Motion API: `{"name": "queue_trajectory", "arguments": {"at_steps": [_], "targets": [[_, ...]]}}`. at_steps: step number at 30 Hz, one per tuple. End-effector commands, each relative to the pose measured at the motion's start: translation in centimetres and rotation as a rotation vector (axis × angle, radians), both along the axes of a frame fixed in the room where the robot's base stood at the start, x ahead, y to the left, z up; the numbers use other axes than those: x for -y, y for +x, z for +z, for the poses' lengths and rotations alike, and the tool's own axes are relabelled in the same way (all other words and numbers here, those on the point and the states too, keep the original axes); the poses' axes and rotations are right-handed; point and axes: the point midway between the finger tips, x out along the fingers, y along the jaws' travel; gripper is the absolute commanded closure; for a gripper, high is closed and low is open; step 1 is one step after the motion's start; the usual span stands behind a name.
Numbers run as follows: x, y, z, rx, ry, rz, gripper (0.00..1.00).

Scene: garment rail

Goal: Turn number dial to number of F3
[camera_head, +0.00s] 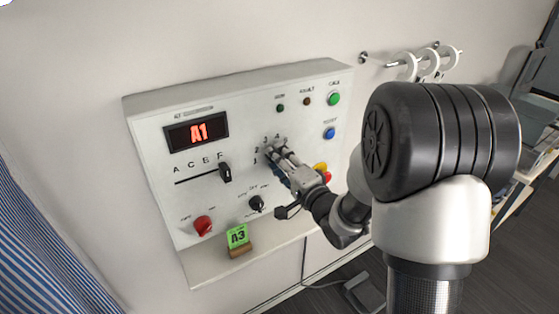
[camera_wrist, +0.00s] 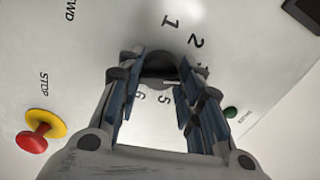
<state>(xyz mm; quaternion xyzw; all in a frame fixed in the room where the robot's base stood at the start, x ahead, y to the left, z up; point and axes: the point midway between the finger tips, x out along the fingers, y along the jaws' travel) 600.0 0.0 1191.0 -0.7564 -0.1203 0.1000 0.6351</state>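The number dial (camera_wrist: 158,68) is a dark round knob between my gripper's fingertips in the wrist view; 1, 2, 5 and 6 show around it, other numbers are hidden. My gripper (camera_wrist: 158,66) has one finger on each side of the dial; whether the pads press on it I cannot tell. In the head view my gripper (camera_head: 270,158) reaches the panel and covers most of the dial, with 1 to 4 visible around it. The display (camera_head: 197,131) reads A1 in red. The letter slider knob (camera_head: 225,172) stands by the F end of its slot.
The white control panel (camera_head: 180,230) carries a red knob (camera_head: 203,225), a black selector (camera_head: 256,203), a green button (camera_head: 333,98) and a blue button (camera_head: 329,133). The red stop button (camera_wrist: 34,144) is near my gripper. A green A3 card (camera_head: 237,236) stands below.

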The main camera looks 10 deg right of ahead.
Motion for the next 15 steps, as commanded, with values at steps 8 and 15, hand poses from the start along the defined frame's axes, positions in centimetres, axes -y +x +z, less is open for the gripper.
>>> {"name": "queue_trajectory", "arguments": {"at_steps": [8,15], "targets": [[-0.01,0.00,0.01,0.000,-0.001,0.000,0.47],[0.00,-0.02,-0.03,-0.001,0.000,0.000,0.47]]}}
